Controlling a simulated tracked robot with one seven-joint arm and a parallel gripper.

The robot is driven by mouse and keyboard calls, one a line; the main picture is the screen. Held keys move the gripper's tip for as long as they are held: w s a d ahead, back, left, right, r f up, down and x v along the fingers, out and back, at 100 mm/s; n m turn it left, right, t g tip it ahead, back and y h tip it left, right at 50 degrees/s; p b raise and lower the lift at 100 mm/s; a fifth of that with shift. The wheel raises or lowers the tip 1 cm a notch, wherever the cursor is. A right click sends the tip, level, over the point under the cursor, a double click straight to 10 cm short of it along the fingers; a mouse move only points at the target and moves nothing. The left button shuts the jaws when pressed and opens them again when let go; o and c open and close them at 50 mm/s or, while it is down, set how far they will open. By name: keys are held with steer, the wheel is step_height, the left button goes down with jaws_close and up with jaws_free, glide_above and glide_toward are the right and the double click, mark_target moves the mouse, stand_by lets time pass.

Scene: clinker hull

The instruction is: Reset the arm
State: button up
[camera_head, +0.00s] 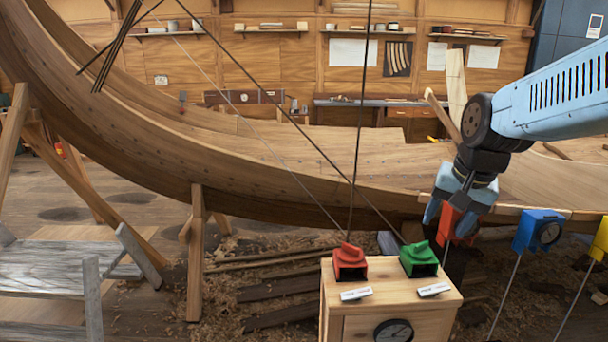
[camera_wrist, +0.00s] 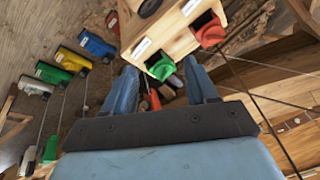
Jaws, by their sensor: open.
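My gripper (camera_head: 450,219) hangs at the right in the head view, below my blue arm, beside the hull's plank edge. Its two blue fingers are spread, and they also show in the wrist view (camera_wrist: 160,66). An orange piece (camera_head: 466,222) shows close to the fingers in the head view. In the wrist view an orange piece (camera_wrist: 151,98) shows in the gap between the fingers, partly hidden by the gripper; I cannot tell whether they touch. The wooden hull (camera_head: 250,165) spans the head view.
A blue clamp (camera_head: 541,230) and a yellow clamp (camera_head: 600,238) sit to the right. Thin dark lines cross the middle.

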steer(key=s+a+r+n+t, duration=0.1)
steer(key=s+a+r+n, duration=0.1)
steer(key=s+n, duration=0.3)
steer(key=s+a, duration=0.1)
steer(key=s, duration=0.3)
steer(key=shift+s+a+r+t+h, duration=0.15)
steer(key=shift+a+t+h, duration=0.15)
steer(key=shift+a, duration=0.05)
stand_by(0.4)
